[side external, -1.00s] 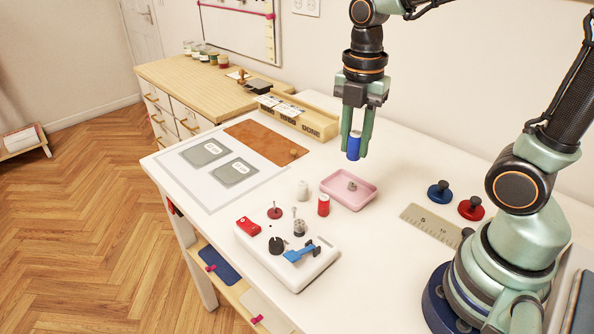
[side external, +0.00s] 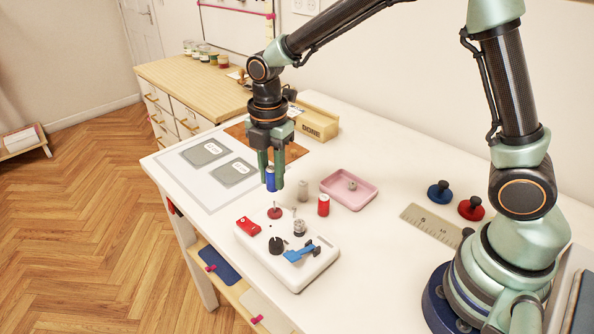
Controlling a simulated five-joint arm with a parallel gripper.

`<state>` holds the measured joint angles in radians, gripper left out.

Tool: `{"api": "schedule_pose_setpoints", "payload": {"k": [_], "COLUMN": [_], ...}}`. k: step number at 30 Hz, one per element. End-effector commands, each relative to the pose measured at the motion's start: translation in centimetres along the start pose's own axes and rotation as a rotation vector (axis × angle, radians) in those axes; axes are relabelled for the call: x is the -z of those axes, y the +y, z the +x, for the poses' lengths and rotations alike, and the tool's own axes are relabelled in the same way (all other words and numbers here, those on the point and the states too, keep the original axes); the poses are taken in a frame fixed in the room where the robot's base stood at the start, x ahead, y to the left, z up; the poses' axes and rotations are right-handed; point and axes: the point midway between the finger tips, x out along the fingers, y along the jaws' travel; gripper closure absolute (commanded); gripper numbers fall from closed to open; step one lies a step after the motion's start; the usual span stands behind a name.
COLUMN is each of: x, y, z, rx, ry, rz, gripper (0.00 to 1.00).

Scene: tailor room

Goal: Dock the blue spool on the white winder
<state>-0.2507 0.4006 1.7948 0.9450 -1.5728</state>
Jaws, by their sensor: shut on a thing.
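My gripper (side external: 271,180) is shut on the blue spool (side external: 271,179) and holds it upright above the table. The white winder (side external: 297,262) lies near the table's front edge. On its top are a red block (side external: 248,226), a red disc with a thin upright pin (side external: 274,212), a black knob (side external: 276,246), a grey post (side external: 299,228) and a blue lever (side external: 300,253). The blue spool is just above and behind the red disc and pin in the picture. I see a gap between spool and disc, and cannot tell whether it is straight over the pin.
A white spool (side external: 304,191) and a red spool (side external: 323,205) stand close right of my gripper. A pink tray (side external: 362,200) with a small grey piece is further right. A ruler (side external: 428,227), a blue knob (side external: 439,192) and a red knob (side external: 471,208) lie near my base.

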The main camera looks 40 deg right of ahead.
Motion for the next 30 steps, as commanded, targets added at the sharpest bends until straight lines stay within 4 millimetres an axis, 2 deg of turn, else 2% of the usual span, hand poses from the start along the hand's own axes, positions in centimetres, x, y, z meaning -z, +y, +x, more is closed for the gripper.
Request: {"api": "schedule_pose_setpoints", "payload": {"k": [15, 21, 30], "x": [0.0, 0.0, 0.0], "y": [-0.1, -0.1, -0.1], "z": [4.6, 5.3, 5.4], "rx": [0.003, 0.002, 0.001], "ry": [0.000, 0.000, 0.000], "rz": [0.000, 0.000, 0.000], "gripper": [1.00, 1.00, 1.00]}}
